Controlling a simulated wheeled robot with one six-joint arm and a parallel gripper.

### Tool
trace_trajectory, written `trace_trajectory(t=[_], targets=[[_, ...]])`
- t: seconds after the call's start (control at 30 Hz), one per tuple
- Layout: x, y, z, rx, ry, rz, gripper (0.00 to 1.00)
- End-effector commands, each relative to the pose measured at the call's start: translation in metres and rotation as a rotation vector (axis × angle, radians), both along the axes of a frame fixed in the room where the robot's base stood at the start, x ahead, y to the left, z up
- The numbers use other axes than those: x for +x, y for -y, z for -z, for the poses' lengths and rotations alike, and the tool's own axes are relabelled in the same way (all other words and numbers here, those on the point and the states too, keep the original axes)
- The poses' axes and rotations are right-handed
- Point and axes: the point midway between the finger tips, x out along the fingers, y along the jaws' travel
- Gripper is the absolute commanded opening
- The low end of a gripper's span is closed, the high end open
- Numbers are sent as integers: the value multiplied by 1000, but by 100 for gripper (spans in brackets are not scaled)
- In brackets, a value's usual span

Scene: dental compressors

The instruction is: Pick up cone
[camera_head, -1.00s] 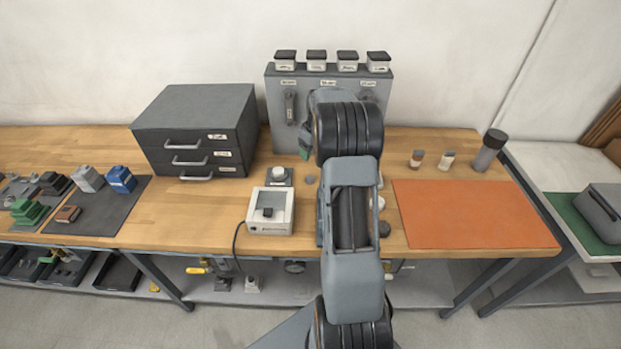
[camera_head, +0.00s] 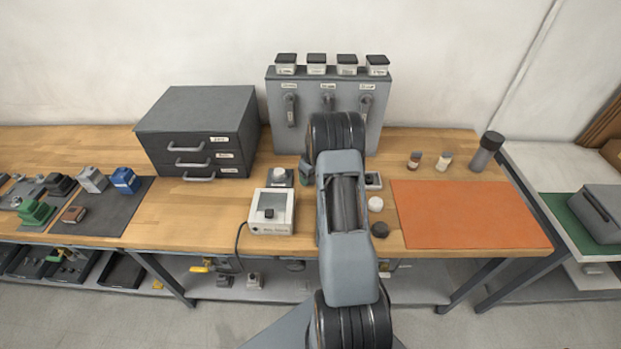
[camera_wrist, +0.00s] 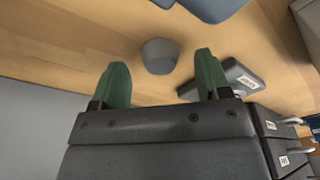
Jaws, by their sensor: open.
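A small grey, tapered, round-topped piece that looks like the cone (camera_wrist: 159,57) stands on the wooden bench in the wrist view. It lies ahead of my gripper (camera_wrist: 164,80), roughly midway between the two green fingers. The fingers are spread apart and do not visibly touch it. In the head view my arm covers most of the gripper, with only a bit of green finger (camera_head: 305,167) showing left of the arm.
A dark labelled block (camera_wrist: 240,78) sits close to the right finger. The drawer cabinet (camera_head: 198,135) and white-framed device (camera_head: 270,211) stand left of my arm. A white round piece (camera_head: 376,204) and a dark one (camera_head: 380,230) lie right. The orange mat (camera_head: 470,214) is clear.

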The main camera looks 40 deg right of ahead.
Motion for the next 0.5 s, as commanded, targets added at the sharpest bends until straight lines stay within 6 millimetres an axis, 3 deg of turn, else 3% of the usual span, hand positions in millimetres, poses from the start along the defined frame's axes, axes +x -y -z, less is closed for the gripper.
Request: trace_trajectory(t=[0.37, 0.5], targets=[[1, 0, 9, 0, 0, -1, 70], [1, 0, 9, 0, 0, -1, 57]])
